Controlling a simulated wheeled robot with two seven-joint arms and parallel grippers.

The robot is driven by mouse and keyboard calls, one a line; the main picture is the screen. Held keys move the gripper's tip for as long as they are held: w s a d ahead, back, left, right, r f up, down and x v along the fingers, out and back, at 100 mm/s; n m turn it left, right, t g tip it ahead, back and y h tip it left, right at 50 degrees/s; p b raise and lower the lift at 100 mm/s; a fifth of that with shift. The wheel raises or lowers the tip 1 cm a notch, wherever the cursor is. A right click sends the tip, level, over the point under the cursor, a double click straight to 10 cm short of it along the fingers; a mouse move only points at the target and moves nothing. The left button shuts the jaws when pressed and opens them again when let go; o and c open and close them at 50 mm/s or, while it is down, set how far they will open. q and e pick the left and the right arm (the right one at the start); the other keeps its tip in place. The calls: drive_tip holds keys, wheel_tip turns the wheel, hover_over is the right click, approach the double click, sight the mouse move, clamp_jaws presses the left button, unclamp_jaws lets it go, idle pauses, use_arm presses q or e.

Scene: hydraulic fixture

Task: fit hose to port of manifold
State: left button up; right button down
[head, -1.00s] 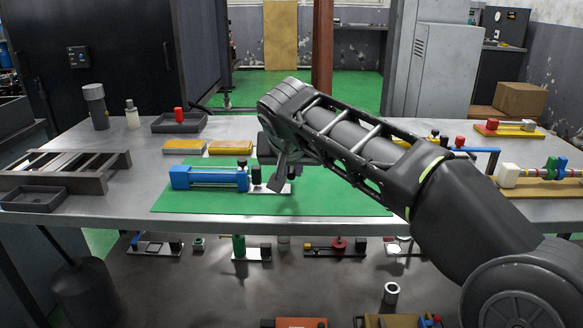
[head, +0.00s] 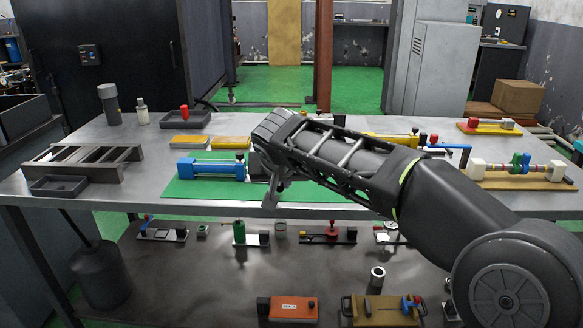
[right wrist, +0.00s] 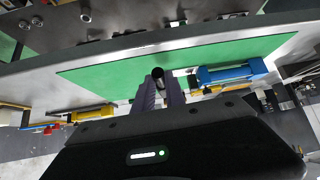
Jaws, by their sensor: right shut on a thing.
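My right gripper (head: 272,196) is low over the front part of the green mat, close to the table's front edge. In the right wrist view its fingers (right wrist: 160,90) are shut on a short dark tube with a round open end (right wrist: 158,73), which looks like the hose end. The rest of the tube is hidden by the fingers. A blue cylinder-shaped unit (head: 208,168) with a black end fitting lies on the mat, left of the gripper and apart from it. It also shows in the right wrist view (right wrist: 232,73). I cannot tell which part is the manifold. My left gripper is not in view.
The green mat (head: 190,192) is mostly bare at its front left. Yellow blocks (head: 188,141) lie behind it, and a dark slatted rack (head: 75,168) stands at left. Several parts lie on the lower shelf (head: 215,280). Yellow-based assemblies (head: 520,180) stand at right.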

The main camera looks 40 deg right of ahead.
drive_tip(key=a+f+n+y+p, duration=0.2)
drive_tip(key=a+n+p, duration=0.1)
drive_tip(key=a+p, duration=0.4)
drive_tip(key=a+f+n+t+y+p, duration=0.1)
drive_tip(key=a+f+n+y+p, duration=0.1)
drive_tip(key=a+p, duration=0.4)
drive_tip(key=a+n, duration=0.1)
drive_tip(key=a, duration=0.3)
drive_tip(key=shift+s+f+y+p, duration=0.15)
drive_tip(key=shift+s+y+p, duration=0.15)
drive_tip(key=shift+s+p, duration=0.1)
